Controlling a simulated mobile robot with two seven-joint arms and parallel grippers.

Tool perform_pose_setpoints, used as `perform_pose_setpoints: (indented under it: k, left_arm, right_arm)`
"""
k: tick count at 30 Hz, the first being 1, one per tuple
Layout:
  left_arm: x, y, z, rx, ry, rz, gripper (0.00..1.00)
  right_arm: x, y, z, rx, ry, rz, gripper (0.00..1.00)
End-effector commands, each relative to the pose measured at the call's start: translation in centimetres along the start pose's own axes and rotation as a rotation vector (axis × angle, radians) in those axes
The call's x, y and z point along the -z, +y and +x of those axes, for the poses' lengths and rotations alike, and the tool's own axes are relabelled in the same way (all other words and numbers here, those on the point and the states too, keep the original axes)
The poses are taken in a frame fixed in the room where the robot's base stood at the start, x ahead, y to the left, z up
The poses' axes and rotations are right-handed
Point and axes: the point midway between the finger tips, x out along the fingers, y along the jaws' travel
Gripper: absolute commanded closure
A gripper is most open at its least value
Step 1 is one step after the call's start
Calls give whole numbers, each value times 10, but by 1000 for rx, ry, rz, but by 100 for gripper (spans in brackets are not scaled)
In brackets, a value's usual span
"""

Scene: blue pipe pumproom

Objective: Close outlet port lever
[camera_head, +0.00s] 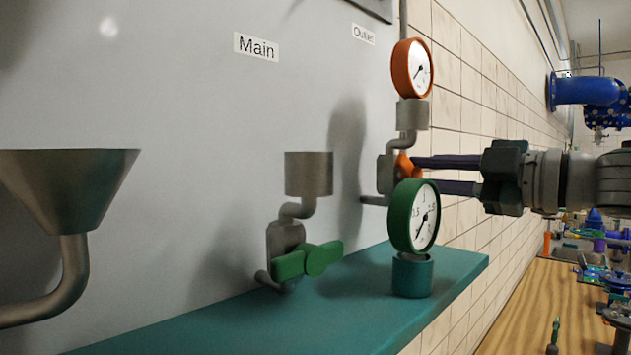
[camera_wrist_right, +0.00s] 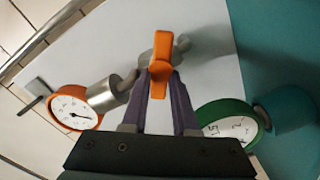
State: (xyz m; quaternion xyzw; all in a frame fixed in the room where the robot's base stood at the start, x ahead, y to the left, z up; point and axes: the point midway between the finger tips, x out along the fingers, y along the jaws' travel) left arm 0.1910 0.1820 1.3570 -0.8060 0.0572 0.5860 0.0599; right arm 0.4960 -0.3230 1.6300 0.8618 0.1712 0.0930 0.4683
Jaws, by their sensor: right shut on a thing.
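The outlet port has an orange lever (camera_head: 406,166) on a grey valve below the orange gauge (camera_head: 412,68), under the "Outlet" label (camera_head: 363,34). My right gripper (camera_head: 418,174) comes in from the right in the head view, its purple fingers reaching the lever. In the right wrist view the orange lever (camera_wrist_right: 160,70) stands between the fingertips of the right gripper (camera_wrist_right: 160,75), which is shut on it. The green gauge partly hides the lower valve in the head view. My left gripper is not in view.
A green lever (camera_head: 308,261) sits on the main valve under the "Main" label (camera_head: 256,47). A green gauge (camera_head: 414,215) stands on the teal shelf (camera_head: 330,305), close below my right fingers. A metal funnel (camera_head: 65,185) is at the left. A tiled wall (camera_head: 490,120) runs behind.

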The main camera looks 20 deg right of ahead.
Motion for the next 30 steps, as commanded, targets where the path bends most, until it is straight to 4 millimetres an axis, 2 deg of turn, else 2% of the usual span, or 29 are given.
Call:
perform_pose_setpoints:
  k: [15, 30]
  left_arm:
    - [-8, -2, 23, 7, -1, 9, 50]
    - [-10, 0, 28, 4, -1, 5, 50]
  right_arm:
    - [-1, -5, 0, -1, 2, -434, 100]
    - [-1, -5, 0, -1, 2, -589, 100]
